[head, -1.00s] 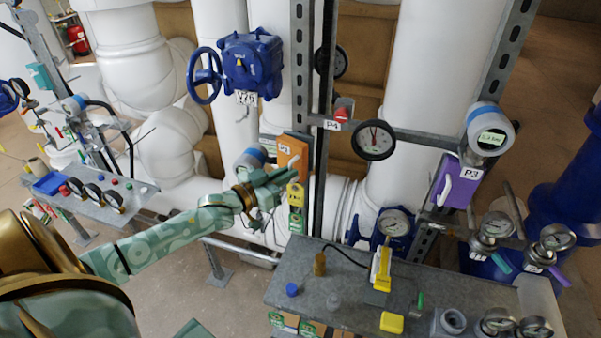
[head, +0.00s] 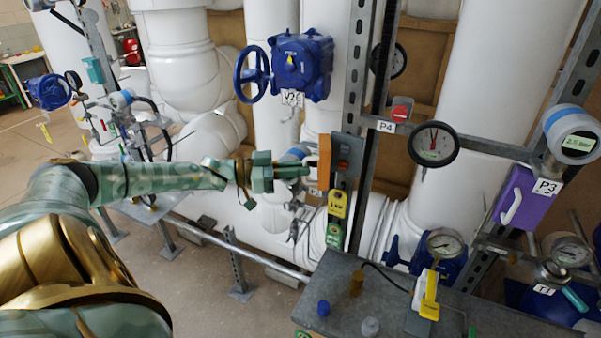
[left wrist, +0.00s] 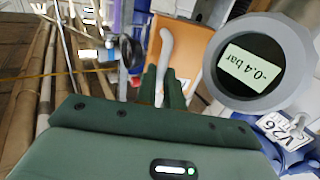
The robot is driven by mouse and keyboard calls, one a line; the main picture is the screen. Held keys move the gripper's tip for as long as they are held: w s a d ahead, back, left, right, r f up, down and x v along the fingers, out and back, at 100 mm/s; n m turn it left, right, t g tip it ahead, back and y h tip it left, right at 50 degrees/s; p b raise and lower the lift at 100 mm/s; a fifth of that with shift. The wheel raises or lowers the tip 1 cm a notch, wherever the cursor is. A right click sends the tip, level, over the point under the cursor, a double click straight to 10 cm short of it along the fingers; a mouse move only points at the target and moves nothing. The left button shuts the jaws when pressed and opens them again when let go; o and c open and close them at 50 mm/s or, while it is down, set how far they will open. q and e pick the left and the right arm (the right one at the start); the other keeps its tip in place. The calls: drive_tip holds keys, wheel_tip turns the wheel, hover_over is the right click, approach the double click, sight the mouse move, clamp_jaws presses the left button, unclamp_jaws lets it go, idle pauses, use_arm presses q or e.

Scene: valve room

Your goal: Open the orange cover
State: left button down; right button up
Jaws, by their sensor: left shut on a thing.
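The orange cover (head: 324,163) shows in the head view as a narrow, nearly edge-on strip. It stands at the left of a grey box (head: 346,158) on the steel post. In the left wrist view its broad orange face (left wrist: 190,52) shows with a white handle (left wrist: 165,48) on it. My left gripper (head: 300,171) reaches the cover from the left. Its two dark green fingers (left wrist: 162,88) are shut on the lower end of the handle. The grip itself is partly hidden by the fingers. My right gripper is in neither current view.
A round gauge (left wrist: 252,65) sits close beside the cover. A yellow tag (head: 338,204) hangs below the box. The blue valve V26 (head: 301,65) is above. A grey bench (head: 385,312) with small items stands below right.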

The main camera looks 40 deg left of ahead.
use_arm(q)
drive_tip(key=shift+w+a+r, duration=0.1)
drive_tip(key=shift+a+r, duration=0.1)
drive_tip(key=shift+a, duration=0.25)
drive_tip(key=shift+r, duration=0.1)
